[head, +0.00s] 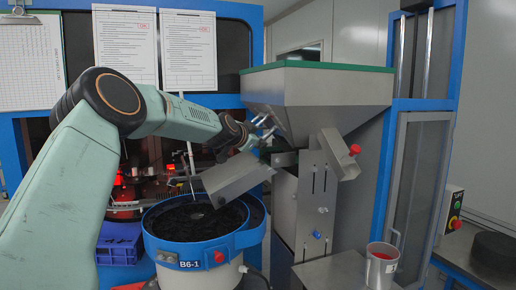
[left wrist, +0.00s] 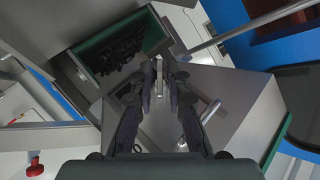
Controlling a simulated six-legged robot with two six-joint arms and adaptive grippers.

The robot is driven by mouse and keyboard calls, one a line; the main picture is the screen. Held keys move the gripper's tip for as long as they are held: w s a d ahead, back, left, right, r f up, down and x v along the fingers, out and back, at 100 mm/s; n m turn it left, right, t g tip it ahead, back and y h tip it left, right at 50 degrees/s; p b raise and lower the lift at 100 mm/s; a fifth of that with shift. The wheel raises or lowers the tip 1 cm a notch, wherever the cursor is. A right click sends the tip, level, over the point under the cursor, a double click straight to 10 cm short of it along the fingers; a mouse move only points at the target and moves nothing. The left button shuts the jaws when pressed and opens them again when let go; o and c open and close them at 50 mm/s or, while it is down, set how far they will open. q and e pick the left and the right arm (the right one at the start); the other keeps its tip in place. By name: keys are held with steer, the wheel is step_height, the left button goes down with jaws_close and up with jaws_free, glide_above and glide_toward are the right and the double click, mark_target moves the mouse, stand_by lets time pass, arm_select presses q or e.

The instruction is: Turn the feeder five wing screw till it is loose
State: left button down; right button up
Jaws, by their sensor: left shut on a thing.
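The feeder is a grey metal hopper (head: 320,100) with a green rim, standing right of centre in the head view. My left gripper (head: 260,138) reaches the hopper's lower left side, above a tilted grey chute (head: 236,178). In the left wrist view the dark fingers of my left gripper (left wrist: 160,82) are close together around a small pale metal part, which I take to be the wing screw (left wrist: 159,68). Its wings are mostly hidden by the fingers, so its angle cannot be told. My right gripper is in neither view.
A blue-rimmed bowl (head: 160,240) marked B6-1 with dark parts stands below the chute. A red knob (head: 354,149) sits on the right bracket. A metal cup (head: 382,262) stands at the front right. A silver lever (left wrist: 210,111) is close right of the fingers.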

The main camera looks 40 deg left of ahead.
arm_select(q)
steer(key=b, duration=0.4)
steer(key=shift+a+h, duration=0.1)
steer(key=shift+h, duration=0.3)
steer(key=shift+g+h+b, duration=0.3)
steer(key=shift+h+b, duration=0.1)
steer(key=shift+b, duration=0.05)
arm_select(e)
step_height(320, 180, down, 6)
arm_select(q)
steer(key=shift+r+h+p, duration=0.3)
steer(key=shift+h+p, duration=0.2)
steer(key=shift+p, duration=0.3)
steer(key=h+p, duration=0.1)
steer(key=p, duration=0.1)
steer(key=g+h+p, duration=0.1)
steer(key=p, duration=0.2)
steer(key=shift+a+r+m+h, duration=0.1)
steer(key=shift+a+m+h, duration=0.1)
steer(key=shift+m+h, duration=0.15)
steer(key=shift+h+p, duration=0.45)
steer(key=shift+p, duration=0.3)
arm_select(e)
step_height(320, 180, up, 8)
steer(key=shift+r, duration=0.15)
arm_select(q)
steer(key=c, duration=1.5)
jaws_free()
steer(key=shift+d, duration=0.1)
